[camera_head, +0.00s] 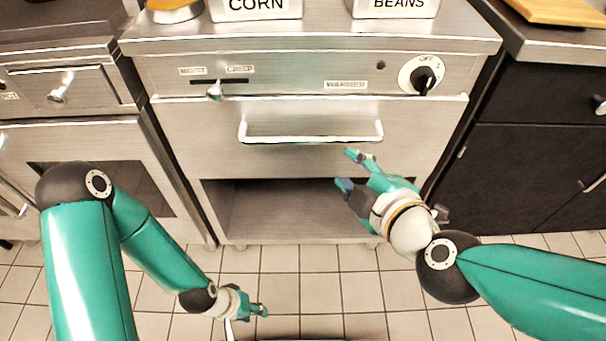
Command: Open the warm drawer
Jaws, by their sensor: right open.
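The warm drawer (200,135) is a steel front in the middle cabinet, below a panel labelled WARMER, and it looks closed. Its pale bar handle (310,139) runs across the front. My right gripper (349,170) is open and empty, with its fingertips in front of the drawer, just below the right end of the handle; I cannot tell its exact distance from the front. My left gripper (262,311) is low over the floor, well below the drawer, and its fingers are too small and overlapped to read.
The panel has a slider (215,91) and a black knob (424,80). An open shelf (270,205) lies under the drawer. Containers labelled CORN (256,8) and BEANS (396,8) stand on top. Dark cabinets (530,150) flank the right. The tiled floor (290,290) ahead looks clear.

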